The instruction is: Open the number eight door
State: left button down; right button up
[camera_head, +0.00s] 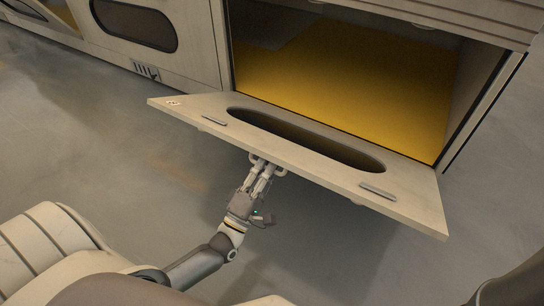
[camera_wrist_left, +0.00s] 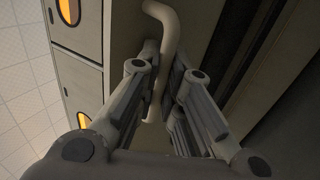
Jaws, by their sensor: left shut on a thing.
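A cream door (camera_head: 300,150) with a long dark oval window (camera_head: 305,138) is swung down, lying nearly flat in front of an open compartment with a yellow floor (camera_head: 345,80). Small marks at its left corner are too small to read. My left gripper (camera_head: 262,168) is under the door's front edge, shut on the door handle (camera_head: 282,171). In the left wrist view the handle (camera_wrist_left: 165,40) is a pale bent bar between the fingers (camera_wrist_left: 158,100). My right gripper is not in view.
Closed cabinet fronts with a dark window (camera_head: 135,25) and a tally mark (camera_head: 146,71) stand to the left. Another door (camera_head: 40,10) hangs out at the far upper left. Grey floor (camera_head: 90,120) is clear on the left and below the door.

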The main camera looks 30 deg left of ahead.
pick_arm(q)
jog(key=shift+s+f+b, duration=0.35)
jog(key=shift+f, duration=0.55)
jog(key=shift+s+f+b, duration=0.3)
jog(key=shift+f, duration=0.55)
jog(key=c, duration=1.6)
grip_release()
jog(key=shift+o, duration=0.2)
jog(key=v, duration=1.2)
